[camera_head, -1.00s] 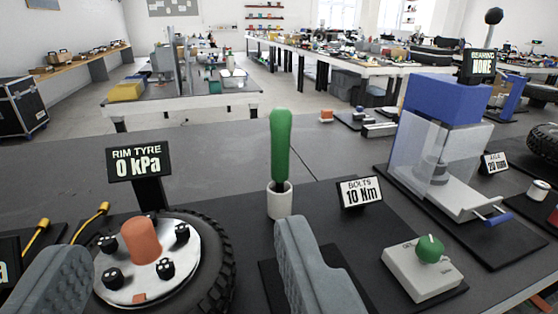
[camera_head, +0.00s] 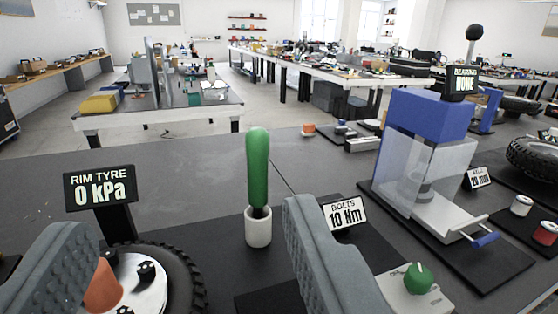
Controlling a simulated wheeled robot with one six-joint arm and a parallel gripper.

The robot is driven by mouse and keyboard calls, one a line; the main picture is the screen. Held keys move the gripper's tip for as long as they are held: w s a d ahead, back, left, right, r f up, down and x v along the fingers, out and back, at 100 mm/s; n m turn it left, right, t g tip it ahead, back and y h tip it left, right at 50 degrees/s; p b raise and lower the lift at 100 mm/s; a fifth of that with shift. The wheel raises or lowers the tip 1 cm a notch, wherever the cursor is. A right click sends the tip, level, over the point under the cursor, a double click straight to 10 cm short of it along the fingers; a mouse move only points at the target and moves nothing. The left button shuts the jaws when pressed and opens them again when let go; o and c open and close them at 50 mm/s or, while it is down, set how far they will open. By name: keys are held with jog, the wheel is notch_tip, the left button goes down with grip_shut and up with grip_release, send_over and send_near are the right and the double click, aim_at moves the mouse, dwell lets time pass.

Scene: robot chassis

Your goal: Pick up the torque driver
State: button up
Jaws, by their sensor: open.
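The torque driver (camera_head: 258,170) has a green handle and a dark shaft. It stands upright in a white cup-shaped holder (camera_head: 258,230) on the dark bench, near the middle of the view. My gripper (camera_head: 185,245) is open and empty. Its two grey textured fingers show at the lower left and lower centre. The driver stands beyond the fingers, between them in the picture and closer to the right one, with no visible contact.
A "BOLTS 10 Nm" sign (camera_head: 345,215) and a green-knob box (camera_head: 410,292) are right of the driver. A blue press (camera_head: 428,115) stands farther right.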

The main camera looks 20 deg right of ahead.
jog(key=w+d+t, duration=0.1)
jog(key=w+d, duration=0.3)
jog(key=w, duration=0.3)
jog(key=n+g+y, duration=0.2)
jog(key=n+y, duration=0.2)
jog(key=y, duration=0.3)
send_near(253, 150)
jog(key=s+d+f, duration=0.2)
jog(key=s+d, duration=0.1)
jog(key=x, duration=1.7)
jog(key=shift+s+a, duration=0.1)
jog(key=shift+a, duration=0.1)
jog(key=c, duration=1.2)
jog(key=shift+o, duration=0.2)
notch_tip(253, 150, up, 19)
